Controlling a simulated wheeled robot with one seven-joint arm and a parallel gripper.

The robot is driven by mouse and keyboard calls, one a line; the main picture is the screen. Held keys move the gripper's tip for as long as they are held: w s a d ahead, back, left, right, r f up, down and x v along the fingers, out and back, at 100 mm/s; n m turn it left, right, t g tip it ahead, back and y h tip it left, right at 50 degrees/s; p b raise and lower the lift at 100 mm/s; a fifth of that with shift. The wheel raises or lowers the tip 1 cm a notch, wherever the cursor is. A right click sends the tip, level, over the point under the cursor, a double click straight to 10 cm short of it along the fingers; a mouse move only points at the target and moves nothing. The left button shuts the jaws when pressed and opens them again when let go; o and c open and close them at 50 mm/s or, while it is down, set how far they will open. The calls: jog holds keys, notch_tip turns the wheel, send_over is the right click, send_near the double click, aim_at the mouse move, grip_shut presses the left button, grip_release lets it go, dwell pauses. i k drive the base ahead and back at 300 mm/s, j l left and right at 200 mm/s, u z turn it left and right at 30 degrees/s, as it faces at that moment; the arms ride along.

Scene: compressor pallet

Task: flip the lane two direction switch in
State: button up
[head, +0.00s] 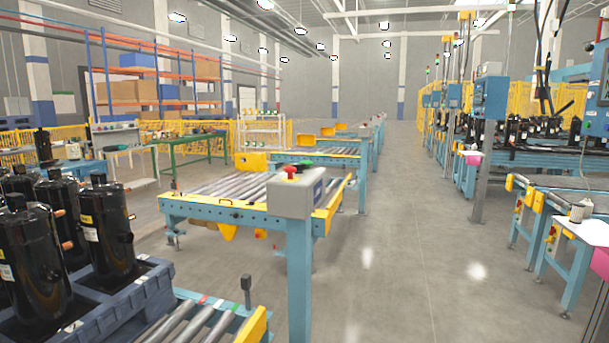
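A grey control box (297,197) stands on a blue post at the near right corner of a roller conveyor (235,190). A red button (290,173) sits on its top, with a green part (305,163) just behind it. A small dark upright lever or post (246,288) stands at the side of the nearest roller conveyor (200,325), at the bottom of the view. I cannot tell which of these, if any, is the lane two direction switch; no lane label is readable. My gripper is not in view.
Black compressors (105,232) stand on a dark blue pallet (125,310) at the lower left. More conveyors (325,160) run behind. A wide grey floor aisle (410,230) is clear. Blue workstations (490,98) and a white-topped table (585,230) line the right.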

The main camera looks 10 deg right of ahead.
aim_at(301, 166)
jog(key=i+l, duration=0.1)
jog(key=i, duration=0.3)
jog(key=i+u, duration=0.1)
jog(key=i, duration=0.25)
jog(key=l+u, duration=0.1)
jog(key=u, duration=0.3)
jog(key=i+l+u, duration=0.1)
jog(key=u, duration=0.35)
jog(key=i+l+u, duration=0.1)
jog(key=l+u, duration=0.4)
jog(key=l, duration=0.5)
jog(key=l+u, duration=0.45)
jog(key=l, duration=1.05)
jog(key=k+l, duration=0.15)
jog(key=l, duration=0.4)
jog(key=l+u, duration=0.1)
jog(key=l, duration=0.45)
jog(key=k+l, duration=0.15)
jog(key=l, duration=0.4)
